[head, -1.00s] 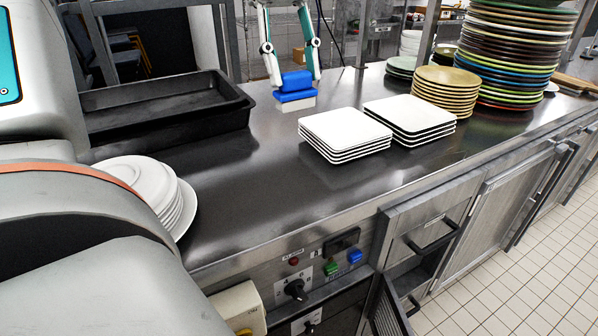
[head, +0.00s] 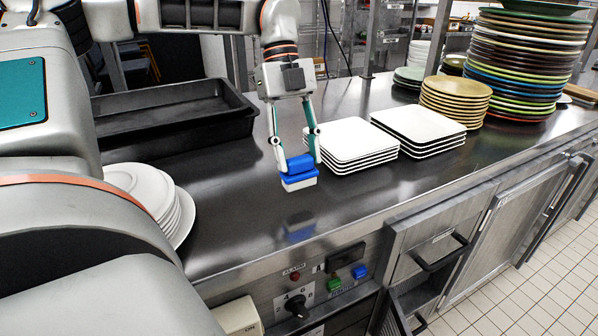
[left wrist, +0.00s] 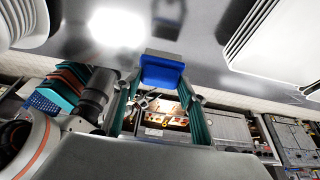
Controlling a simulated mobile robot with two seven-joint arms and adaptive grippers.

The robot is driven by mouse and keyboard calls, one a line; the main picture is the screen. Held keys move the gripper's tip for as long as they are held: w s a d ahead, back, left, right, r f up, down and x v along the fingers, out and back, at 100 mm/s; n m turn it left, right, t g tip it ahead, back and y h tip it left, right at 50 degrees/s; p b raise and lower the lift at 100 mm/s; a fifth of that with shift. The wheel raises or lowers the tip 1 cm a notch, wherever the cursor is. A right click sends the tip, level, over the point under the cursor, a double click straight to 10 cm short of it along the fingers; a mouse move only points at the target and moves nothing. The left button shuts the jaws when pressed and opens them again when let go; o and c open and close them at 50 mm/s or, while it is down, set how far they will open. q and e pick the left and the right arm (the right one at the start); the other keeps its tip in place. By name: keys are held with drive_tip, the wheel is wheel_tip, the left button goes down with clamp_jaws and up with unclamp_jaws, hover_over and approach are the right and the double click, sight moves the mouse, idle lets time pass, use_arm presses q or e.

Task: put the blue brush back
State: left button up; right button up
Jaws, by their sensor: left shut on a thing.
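The blue brush (head: 301,164) has a blue top and a pale underside. My left gripper (head: 297,158) is shut on it, with one finger at each side. The brush hangs above the steel counter, left of the front white square plates. Its reflection shows below it with a gap between. In the left wrist view the brush (left wrist: 163,72) sits between the tips of my left gripper (left wrist: 160,84).
A black tray (head: 172,143) lies at the back left of the counter (head: 240,215). White round plates (head: 160,200) stand at the left. Two stacks of white square plates (head: 352,140) are close to the right of the brush. Taller coloured plates (head: 515,70) stand farther right. The front counter is clear.

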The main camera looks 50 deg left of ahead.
sight(298, 172)
use_arm(q)
drive_tip(key=shift+f, duration=2.15)
drive_tip(key=shift+f, duration=0.15)
drive_tip(key=o, duration=1.1)
drive_tip(key=v, duration=1.2)
drive_tip(key=shift+d, duration=0.1)
